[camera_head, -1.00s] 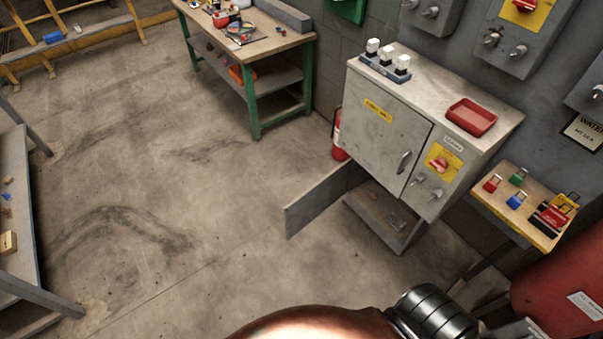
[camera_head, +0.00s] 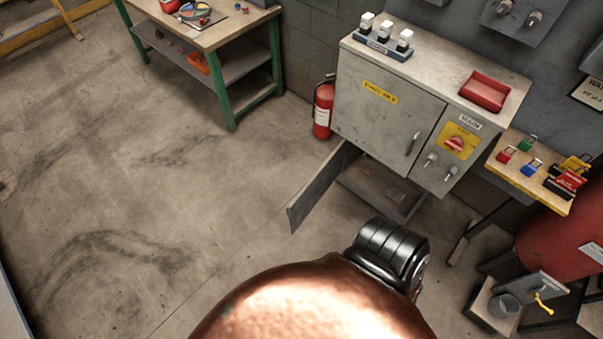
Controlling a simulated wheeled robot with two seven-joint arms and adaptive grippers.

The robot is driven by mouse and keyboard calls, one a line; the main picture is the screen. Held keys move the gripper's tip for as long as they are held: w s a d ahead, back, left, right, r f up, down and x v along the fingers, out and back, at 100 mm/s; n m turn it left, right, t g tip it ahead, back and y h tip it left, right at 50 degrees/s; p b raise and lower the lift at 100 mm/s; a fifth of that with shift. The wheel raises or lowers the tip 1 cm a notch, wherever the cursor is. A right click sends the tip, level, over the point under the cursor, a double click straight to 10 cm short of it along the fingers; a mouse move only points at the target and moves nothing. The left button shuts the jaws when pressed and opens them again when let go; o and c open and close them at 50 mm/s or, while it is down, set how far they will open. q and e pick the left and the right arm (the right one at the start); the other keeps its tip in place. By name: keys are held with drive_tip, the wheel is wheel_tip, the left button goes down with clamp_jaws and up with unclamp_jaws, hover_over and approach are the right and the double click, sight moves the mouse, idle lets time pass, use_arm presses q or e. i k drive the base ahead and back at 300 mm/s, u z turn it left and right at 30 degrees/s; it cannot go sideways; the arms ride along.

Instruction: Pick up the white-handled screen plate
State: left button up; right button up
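I cannot make out a white-handled screen plate in the head view. Several white-topped pieces (camera_head: 384,31) stand in a row on a dark base on top of the grey cabinet (camera_head: 385,105), but no plate shows with them. Neither of my grippers is in view, so what they hold cannot be seen.
A copper-coloured rounded shape (camera_head: 305,305) with a black ribbed part (camera_head: 388,252) fills the bottom centre; I cannot tell what it is. A green-legged workbench (camera_head: 229,90), red extinguisher (camera_head: 322,108), red tray (camera_head: 485,91) and padlock table (camera_head: 515,176) stand around. Left floor is clear.

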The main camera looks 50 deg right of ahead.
sight(391, 192)
drive_tip(key=i, duration=2.5)
drive_tip(key=z, duration=5.65)
drive_tip(key=i, duration=1.1)
drive_tip(key=u, duration=0.05)
